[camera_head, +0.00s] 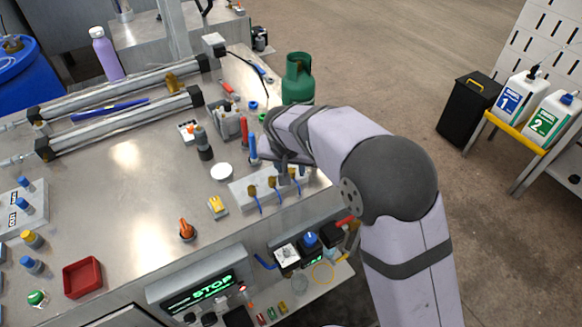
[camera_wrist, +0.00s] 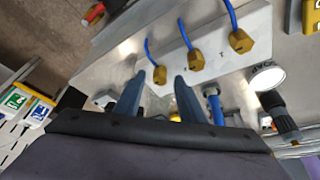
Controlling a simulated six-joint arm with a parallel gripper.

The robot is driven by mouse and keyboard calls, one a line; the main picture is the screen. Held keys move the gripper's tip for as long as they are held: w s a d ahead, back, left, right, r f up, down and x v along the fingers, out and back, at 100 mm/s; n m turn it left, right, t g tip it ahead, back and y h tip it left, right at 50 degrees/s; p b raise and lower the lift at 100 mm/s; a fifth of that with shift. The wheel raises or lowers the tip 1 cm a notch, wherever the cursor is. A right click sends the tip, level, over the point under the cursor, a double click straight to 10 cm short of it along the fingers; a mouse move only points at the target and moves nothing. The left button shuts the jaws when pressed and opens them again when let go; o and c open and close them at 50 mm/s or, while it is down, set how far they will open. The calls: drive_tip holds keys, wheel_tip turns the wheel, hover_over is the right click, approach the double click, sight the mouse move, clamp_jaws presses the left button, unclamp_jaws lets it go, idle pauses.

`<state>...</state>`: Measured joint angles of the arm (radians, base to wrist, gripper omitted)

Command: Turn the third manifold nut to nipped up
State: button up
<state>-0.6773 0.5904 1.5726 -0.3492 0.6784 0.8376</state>
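The manifold is a pale block (camera_head: 236,189) near the bench's right edge, carrying brass nuts with blue hoses. In the wrist view the block (camera_wrist: 221,52) shows three nuts in a row: an end nut (camera_wrist: 159,75), a middle nut (camera_wrist: 197,61) and a far nut (camera_wrist: 240,41). My gripper (camera_wrist: 160,76) is open, with the end nut appearing between its two fingertips. I cannot tell whether the fingers are around the nut or short of it. In the head view my gripper (camera_head: 287,174) is over the block's right end, and my arm partly hides that end.
A blue-and-black tool (camera_head: 252,149) stands just behind the manifold, close to my gripper. A green gas bottle (camera_head: 298,80) stands behind my arm. The bench middle is mostly clear.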

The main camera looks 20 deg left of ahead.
drive_tip(key=shift+r, duration=0.15)
drive_tip(key=b+v, duration=0.2)
drive_tip(key=v, duration=0.5)
idle(0.3)
idle(0.4)
drive_tip(key=s+f+n, duration=0.1)
drive_tip(key=f+n, duration=0.1)
drive_tip(key=s+f+n+g, duration=0.1)
drive_tip(key=s+f+n, duration=0.1)
drive_tip(key=n, duration=0.1)
drive_tip(key=shift+s+d+f, duration=0.2)
drive_tip(key=shift+d+f, duration=0.05)
drive_tip(key=shift+f, duration=0.05)
drive_tip(key=s+d+f+n+g, duration=0.2)
drive_tip(key=s+d+f+g, duration=0.1)
drive_tip(key=s+d+f, duration=0.65)
drive_tip(key=s+d+m+g, duration=0.2)
drive_tip(key=s+d+m, duration=0.2)
drive_tip(key=s+d, duration=0.65)
drive_tip(key=w+d+r+m+t, duration=0.1)
drive_tip(key=w+d+r+m, duration=0.1)
drive_tip(key=d, duration=0.7)
drive_tip(key=shift+w+r+m, duration=0.15)
drive_tip(key=shift+r+m, duration=0.7)
drive_tip(key=shift+m, duration=0.15)
